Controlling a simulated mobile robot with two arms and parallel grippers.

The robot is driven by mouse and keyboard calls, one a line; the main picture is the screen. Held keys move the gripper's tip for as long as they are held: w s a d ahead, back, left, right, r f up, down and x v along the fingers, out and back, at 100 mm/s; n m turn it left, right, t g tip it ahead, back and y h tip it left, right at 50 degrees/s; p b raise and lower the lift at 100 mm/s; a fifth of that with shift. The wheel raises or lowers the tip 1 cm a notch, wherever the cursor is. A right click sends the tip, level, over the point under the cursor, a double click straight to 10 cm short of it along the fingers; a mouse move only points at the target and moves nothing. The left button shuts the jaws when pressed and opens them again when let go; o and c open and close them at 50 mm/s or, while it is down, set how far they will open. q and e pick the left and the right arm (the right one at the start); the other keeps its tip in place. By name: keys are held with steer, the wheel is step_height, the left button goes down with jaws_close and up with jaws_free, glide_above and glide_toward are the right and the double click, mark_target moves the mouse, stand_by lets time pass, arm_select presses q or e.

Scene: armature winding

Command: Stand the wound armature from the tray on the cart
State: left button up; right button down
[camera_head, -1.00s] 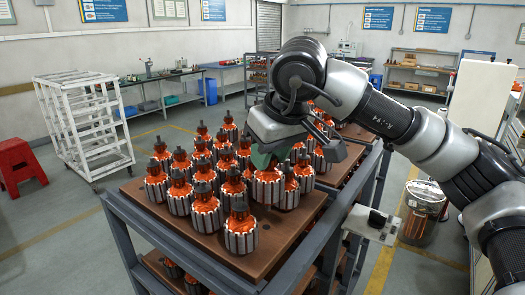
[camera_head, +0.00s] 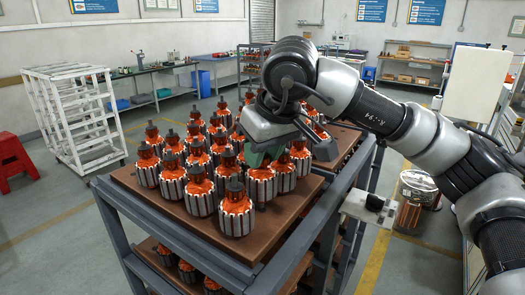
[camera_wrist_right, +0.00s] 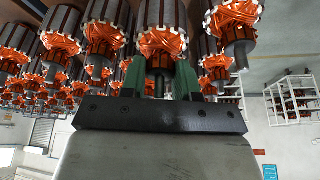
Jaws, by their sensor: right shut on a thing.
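My right gripper (camera_head: 262,158) is over the front right part of the cart, with its green fingers pointing down. In the right wrist view, the green fingers (camera_wrist_right: 160,80) are shut on the dark shaft end of a wound armature (camera_wrist_right: 162,38), which has orange windings and a grey slotted core. In the head view this armature (camera_head: 262,187) appears upright among the others, close to its neighbours; whether its base touches the board cannot be told. The cart (camera_head: 268,232) has a brown top board and a grey frame. My left gripper is out of view.
Several standing armatures (camera_head: 237,212) fill the board in rows, with a bare strip along its front right edge. More armatures (camera_head: 188,272) stand on the lower shelf. A white rack (camera_head: 75,120) and red stool (camera_head: 14,158) are at left; a drum (camera_head: 412,205) is at right.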

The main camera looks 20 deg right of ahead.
steer(key=shift+s, duration=0.2)
steer(key=shift+f+b, duration=0.95)
steer(key=shift+f, duration=0.1)
stand_by(1.1)
steer(key=c, duration=0.8)
jaws_free()
steer(key=shift+o, duration=0.2)
steer(key=shift+f, duration=0.1)
steer(key=b+v, duration=0.1)
steer(key=v, duration=1)
steer(key=shift+b, duration=0.3)
